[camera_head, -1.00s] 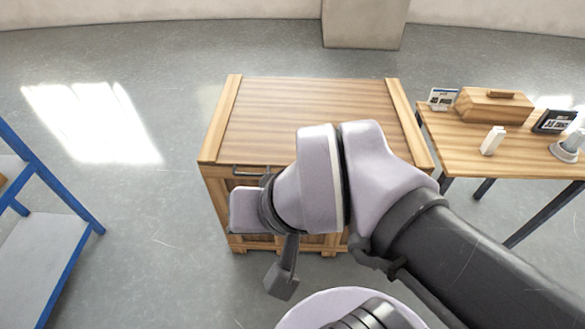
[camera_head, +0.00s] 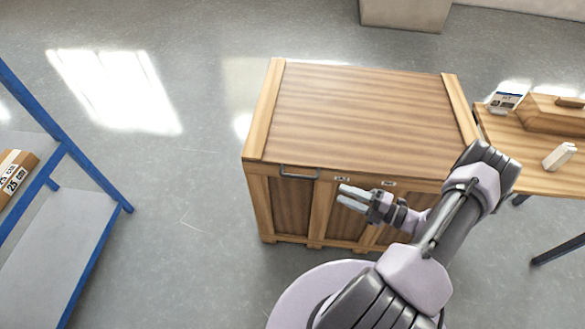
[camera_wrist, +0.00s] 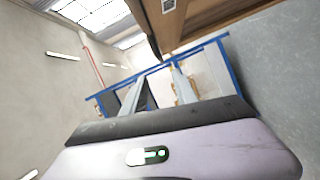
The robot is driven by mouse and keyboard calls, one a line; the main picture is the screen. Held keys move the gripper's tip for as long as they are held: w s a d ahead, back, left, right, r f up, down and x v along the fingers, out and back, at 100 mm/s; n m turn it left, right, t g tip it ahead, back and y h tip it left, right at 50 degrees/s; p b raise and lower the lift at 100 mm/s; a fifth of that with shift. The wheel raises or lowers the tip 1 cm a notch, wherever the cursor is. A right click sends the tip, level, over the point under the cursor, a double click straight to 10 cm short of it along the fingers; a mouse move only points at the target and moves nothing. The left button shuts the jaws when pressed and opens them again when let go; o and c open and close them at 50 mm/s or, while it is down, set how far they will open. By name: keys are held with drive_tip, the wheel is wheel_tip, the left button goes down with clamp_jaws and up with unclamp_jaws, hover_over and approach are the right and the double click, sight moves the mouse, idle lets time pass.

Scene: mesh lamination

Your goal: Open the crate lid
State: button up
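The wooden crate (camera_head: 290,205) stands in the middle of the head view. Its striped lid (camera_head: 365,110) lies flat and closed on top. A dark metal handle (camera_head: 299,176) is at the left end of the lid's front edge. My gripper (camera_head: 341,194) is in front of the crate, to the right of the handle and slightly lower, pointing left. Its two fingers are apart with nothing between them; they also show in the wrist view (camera_wrist: 154,92). The crate's edge (camera_wrist: 210,22) shows at the top of the wrist view.
A blue-framed shelf (camera_head: 75,235) with a cardboard box (camera_head: 14,178) is at left. The floor between shelf and crate is clear.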

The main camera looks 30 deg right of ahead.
sight(299, 176)
drive_tip(key=b+x, duration=0.1)
drive_tip(key=x, duration=0.7)
drive_tip(key=b+x, duration=0.2)
drive_tip(key=x, duration=0.6)
drive_tip(key=shift+w+a+r, duration=0.1)
drive_tip(key=shift+w+a, duration=0.1)
drive_tip(key=shift+a, duration=0.25)
drive_tip(key=shift+c, duration=0.4)
clamp_jaws()
